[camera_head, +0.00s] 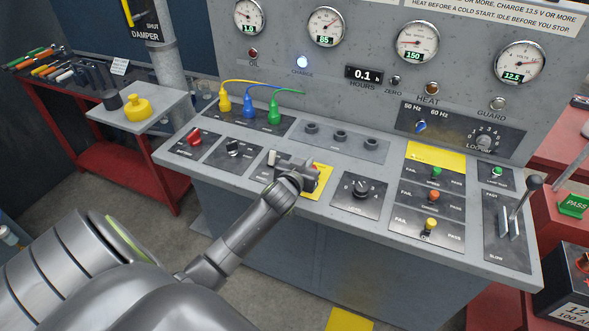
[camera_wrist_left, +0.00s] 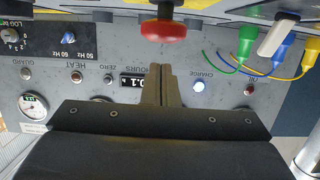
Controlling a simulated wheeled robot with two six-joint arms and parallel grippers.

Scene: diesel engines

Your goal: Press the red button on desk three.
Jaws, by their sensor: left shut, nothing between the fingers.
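The grey sloping control desk (camera_head: 215,165) carries a yellow plate (camera_head: 322,184) near its middle front. A red mushroom button (camera_wrist_left: 165,30) shows large in the left wrist view, which looks upside down, and it stands on a dark stem. In the head view my left gripper (camera_head: 310,179) is over the yellow plate and hides most of the button. In the left wrist view the left gripper (camera_wrist_left: 161,68) is shut and empty, with its fingertips just short of the button in the picture; a gap or touch cannot be told. My right gripper is not in view.
A white-handled switch (camera_head: 273,158) is left of the gripper, and a rotary knob (camera_head: 361,187) is to its right. Yellow, blue and green plugs (camera_head: 249,107) stand behind. A lever (camera_head: 527,195) rises at the right.

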